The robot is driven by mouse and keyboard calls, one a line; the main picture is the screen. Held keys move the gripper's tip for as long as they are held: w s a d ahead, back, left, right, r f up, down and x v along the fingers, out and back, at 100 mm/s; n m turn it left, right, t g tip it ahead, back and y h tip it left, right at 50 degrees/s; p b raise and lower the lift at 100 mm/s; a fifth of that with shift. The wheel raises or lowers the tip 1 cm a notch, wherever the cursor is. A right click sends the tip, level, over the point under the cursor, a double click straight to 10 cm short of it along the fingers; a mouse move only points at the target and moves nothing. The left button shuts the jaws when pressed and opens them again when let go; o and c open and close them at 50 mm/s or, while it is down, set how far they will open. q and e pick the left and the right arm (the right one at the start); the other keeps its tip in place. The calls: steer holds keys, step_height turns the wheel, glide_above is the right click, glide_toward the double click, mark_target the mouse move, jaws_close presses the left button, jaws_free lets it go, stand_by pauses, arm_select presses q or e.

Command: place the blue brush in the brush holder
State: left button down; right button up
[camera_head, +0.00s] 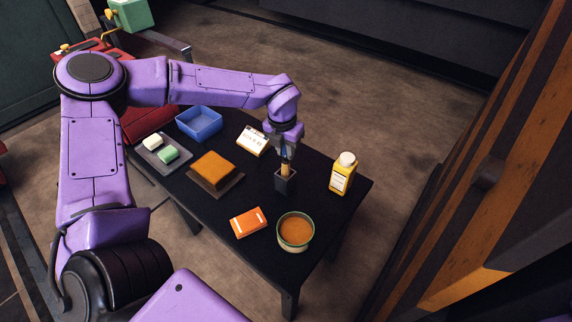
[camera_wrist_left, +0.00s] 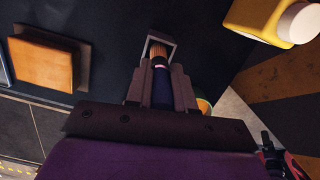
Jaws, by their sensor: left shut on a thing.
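My left gripper (camera_head: 287,154) points down over the right part of the black table. It is shut on the blue brush, whose dark blue handle (camera_wrist_left: 161,88) shows between the fingers in the wrist view. The brush's tan bristles (camera_head: 286,169) point down at the mouth of the brush holder (camera_head: 286,186), a small dark square cup standing on the table. The holder's square rim (camera_wrist_left: 169,41) frames the bristle tip in the wrist view. I cannot tell how far the bristles reach inside. My right gripper is not in view.
On the table (camera_head: 221,259) are a yellow bottle (camera_head: 342,175), a round tin (camera_head: 295,232), an orange packet (camera_head: 248,222), a brown sponge (camera_head: 214,167) on a mat, a white card (camera_head: 251,141), a blue tray (camera_head: 185,127) and a grey tray (camera_head: 148,152) with two blocks.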

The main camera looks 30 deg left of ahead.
mark_target(286, 160)
arm_select(q)
step_height(286, 160, down, 5)
steer(key=shift+w+r, duration=0.1)
steer(key=shift+r, duration=0.1)
steer(key=c, duration=1)
jaws_free()
steer(key=r, duration=0.4)
steer(key=s+r, duration=0.1)
steer(key=r, duration=0.7)
steer(key=shift+s, duration=0.4)
